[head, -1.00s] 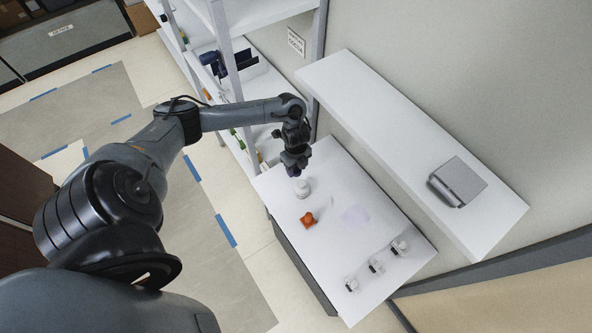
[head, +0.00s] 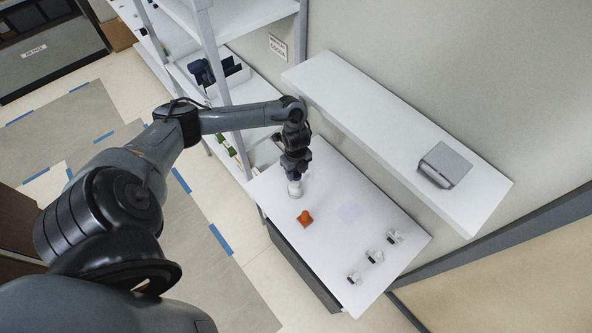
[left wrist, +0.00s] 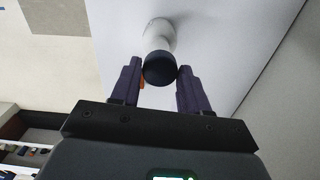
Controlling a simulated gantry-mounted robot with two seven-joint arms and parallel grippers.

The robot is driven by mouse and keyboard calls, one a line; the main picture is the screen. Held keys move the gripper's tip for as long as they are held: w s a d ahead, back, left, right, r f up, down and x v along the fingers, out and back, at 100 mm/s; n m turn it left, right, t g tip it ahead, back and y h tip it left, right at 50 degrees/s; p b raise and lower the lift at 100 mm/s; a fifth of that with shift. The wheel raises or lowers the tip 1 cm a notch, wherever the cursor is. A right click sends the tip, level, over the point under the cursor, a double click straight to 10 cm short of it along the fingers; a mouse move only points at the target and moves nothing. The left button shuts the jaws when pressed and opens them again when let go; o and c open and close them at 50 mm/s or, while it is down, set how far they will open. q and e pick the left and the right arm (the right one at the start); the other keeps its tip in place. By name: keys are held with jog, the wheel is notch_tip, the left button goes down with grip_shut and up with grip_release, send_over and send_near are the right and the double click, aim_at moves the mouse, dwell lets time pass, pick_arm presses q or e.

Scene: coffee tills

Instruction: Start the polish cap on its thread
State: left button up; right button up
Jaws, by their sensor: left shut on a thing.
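My left gripper (head: 294,172) points down over the white bottle (head: 294,188) near the back left corner of the white table. In the left wrist view, the gripper (left wrist: 158,74) is shut on a dark round cap (left wrist: 159,69), which sits between its two fingers. The white bottle (left wrist: 161,36) shows just beyond the cap, in line with it. The cap covers the bottle's mouth, so I cannot tell whether the cap touches the thread. In the head view the cap is hidden by the gripper. My right gripper is not in view.
An orange object (head: 304,218) lies on the table (head: 325,245) in front of the bottle. Several small white items (head: 374,257) with dark parts stand near the right end. A wall shelf (head: 350,95) holds a grey box (head: 445,165).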

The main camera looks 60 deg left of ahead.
aim_at(296, 183)
pick_arm(q)
jog(key=shift+f+b, duration=1.35)
jog(key=shift+f, duration=0.8)
jog(key=shift+r+p, duration=0.1)
jog(key=shift+p, duration=0.35)
jog(key=shift+f, duration=0.2)
jog(key=shift+f+b, duration=0.9)
jog(key=shift+f, duration=0.1)
jog(key=shift+r, duration=0.1)
